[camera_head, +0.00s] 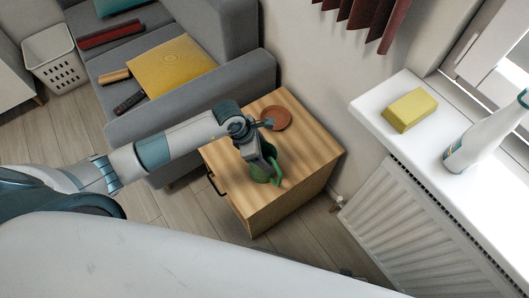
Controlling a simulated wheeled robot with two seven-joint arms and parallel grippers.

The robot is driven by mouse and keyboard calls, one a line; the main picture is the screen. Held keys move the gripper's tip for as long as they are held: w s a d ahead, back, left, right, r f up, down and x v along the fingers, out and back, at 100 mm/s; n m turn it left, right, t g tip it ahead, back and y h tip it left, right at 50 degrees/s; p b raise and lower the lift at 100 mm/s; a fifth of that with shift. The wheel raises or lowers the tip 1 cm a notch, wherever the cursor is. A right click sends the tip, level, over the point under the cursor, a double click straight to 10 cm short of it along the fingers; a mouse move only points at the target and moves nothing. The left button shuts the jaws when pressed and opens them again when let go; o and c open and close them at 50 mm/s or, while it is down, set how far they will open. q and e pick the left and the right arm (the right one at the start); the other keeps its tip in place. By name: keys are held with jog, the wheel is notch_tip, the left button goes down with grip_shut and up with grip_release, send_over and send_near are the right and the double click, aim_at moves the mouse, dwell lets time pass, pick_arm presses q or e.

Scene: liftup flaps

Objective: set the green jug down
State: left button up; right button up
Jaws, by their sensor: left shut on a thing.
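The green jug (262,172) is at the wooden cabinet (300,147), over the middle of its top in the picture. My left gripper (259,156) is shut on the jug from above and partly hides it. The jug's green handle or spout shows on its right side. I cannot tell whether the jug's base touches the cabinet top. My right gripper is not in view.
A round brown plate (277,118) lies at the back of the cabinet top. A grey sofa (190,125) stands behind the cabinet. A white windowsill (385,127) with a yellow sponge (410,110) and spray bottle (482,138) is at right, above a radiator (415,235).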

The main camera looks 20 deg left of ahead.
pick_arm(q)
jog(key=shift+f, duration=0.1)
jog(key=o, duration=1.9)
jog(key=shift+o, duration=0.2)
jog(key=v, duration=1.2)
